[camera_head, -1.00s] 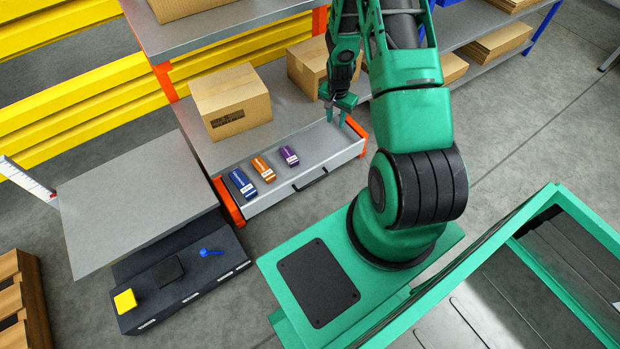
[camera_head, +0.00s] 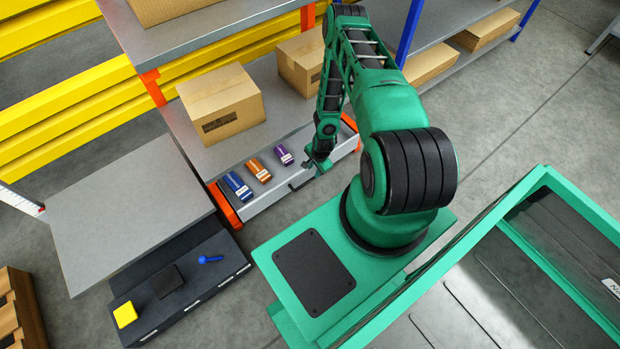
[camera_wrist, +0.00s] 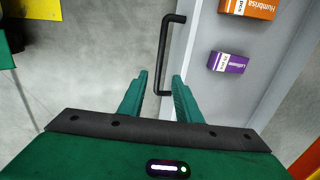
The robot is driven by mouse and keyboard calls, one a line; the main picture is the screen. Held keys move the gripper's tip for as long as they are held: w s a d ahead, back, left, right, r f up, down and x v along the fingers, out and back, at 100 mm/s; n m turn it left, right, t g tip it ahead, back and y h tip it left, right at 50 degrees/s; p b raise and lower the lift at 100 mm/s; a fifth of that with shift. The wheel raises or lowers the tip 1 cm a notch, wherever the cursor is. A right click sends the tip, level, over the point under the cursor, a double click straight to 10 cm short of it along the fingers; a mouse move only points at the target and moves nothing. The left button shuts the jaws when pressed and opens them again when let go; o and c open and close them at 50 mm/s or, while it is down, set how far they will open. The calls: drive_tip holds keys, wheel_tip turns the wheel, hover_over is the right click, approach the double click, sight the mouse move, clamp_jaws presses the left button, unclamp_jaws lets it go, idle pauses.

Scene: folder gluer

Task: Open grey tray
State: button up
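The grey tray (camera_head: 262,204) is at the base of the orange-legged shelf in the head view. It has a black bar handle on its front, partly hidden by my gripper there. The handle (camera_wrist: 166,58) shows clearly in the wrist view, beside the tray's grey front wall (camera_wrist: 197,65). My gripper (camera_head: 308,168) is at the tray's front, near the handle. In the wrist view its two fingers (camera_wrist: 160,76) are apart, with the handle's lower end appearing between them. I see no grip on the handle, and the depth between them is unclear.
Blue (camera_head: 238,186), orange (camera_head: 259,170) and purple (camera_head: 284,155) packets lie in a row behind the tray front. Cardboard boxes (camera_head: 221,105) stand farther back. A grey table (camera_head: 130,212) and dark bench (camera_head: 185,285) are left. Open floor (camera_head: 262,245) lies before the tray.

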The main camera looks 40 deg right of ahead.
sight(311, 180)
drive_tip(key=f, duration=0.3)
drive_tip(key=w+f, duration=0.1)
drive_tip(key=f, duration=0.2)
drive_tip(key=w+f, duration=0.1)
drive_tip(key=f, duration=0.3)
drive_tip(key=shift+a, duration=0.15)
